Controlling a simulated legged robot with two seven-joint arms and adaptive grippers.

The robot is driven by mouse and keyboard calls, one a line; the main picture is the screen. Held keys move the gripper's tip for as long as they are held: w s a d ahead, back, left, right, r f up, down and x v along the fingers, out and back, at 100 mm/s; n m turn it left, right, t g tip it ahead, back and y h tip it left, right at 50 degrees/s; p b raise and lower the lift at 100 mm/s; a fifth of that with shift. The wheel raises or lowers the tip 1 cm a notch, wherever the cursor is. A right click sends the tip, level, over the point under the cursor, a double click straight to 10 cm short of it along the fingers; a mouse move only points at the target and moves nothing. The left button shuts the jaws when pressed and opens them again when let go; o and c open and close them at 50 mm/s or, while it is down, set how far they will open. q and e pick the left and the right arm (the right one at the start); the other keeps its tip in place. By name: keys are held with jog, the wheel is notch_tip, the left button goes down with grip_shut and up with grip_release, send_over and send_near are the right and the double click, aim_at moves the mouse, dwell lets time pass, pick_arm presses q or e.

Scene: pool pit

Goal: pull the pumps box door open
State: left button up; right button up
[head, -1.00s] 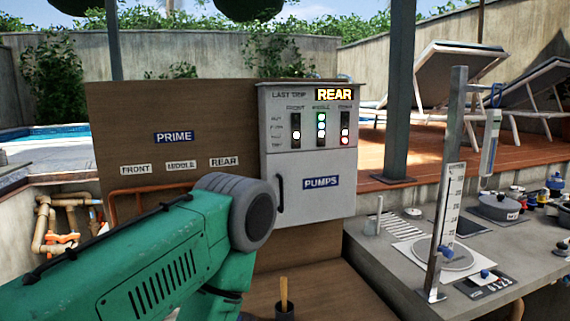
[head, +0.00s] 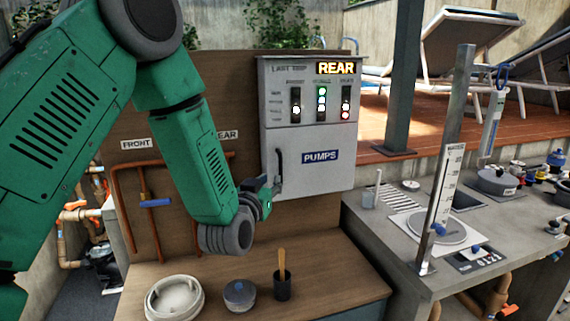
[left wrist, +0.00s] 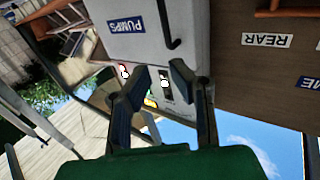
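The pumps box (head: 312,120) is a light grey cabinet on a brown board, with a blue PUMPS label on its door (head: 325,178). The door looks closed. Its dark upright handle (head: 278,172) is on the door's left side. My left gripper (head: 272,187) is close to the handle's lower end in the head view. In the left wrist view, my left gripper (left wrist: 161,72) has its two fingers apart with nothing between them. The handle (left wrist: 173,28) shows above the fingertips there, outside the fingers. My right gripper is not in view.
Below the box, a wooden counter holds a pale round dish (head: 174,299), a small lidded jar (head: 239,295) and a dark cup (head: 282,288) with a wooden stick. Copper pipes (head: 120,200) run on the board. A grey bench (head: 400,225) with a gauge post stands at right.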

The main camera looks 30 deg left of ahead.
aim_at(281, 164)
pick_arm(q)
jog(key=x, duration=0.4)
jog(key=p+x, duration=0.1)
jog(key=x, duration=0.3)
jog(key=a+x, duration=0.1)
jog(key=x, duration=0.3)
jog(key=shift+s+f+p, duration=0.1)
jog(key=shift+p, duration=0.3)
jog(key=shift+w+d+f, duration=0.1)
jog(key=shift+w+d, duration=0.2)
jog(key=shift+w, duration=0.2)
jog(key=shift+a+f, duration=0.1)
jog(key=shift+a, duration=0.2)
jog(key=shift+s+a+f, duration=0.1)
jog(key=shift+a, duration=0.4)
grip_shut()
jog(key=shift+d, duration=0.1)
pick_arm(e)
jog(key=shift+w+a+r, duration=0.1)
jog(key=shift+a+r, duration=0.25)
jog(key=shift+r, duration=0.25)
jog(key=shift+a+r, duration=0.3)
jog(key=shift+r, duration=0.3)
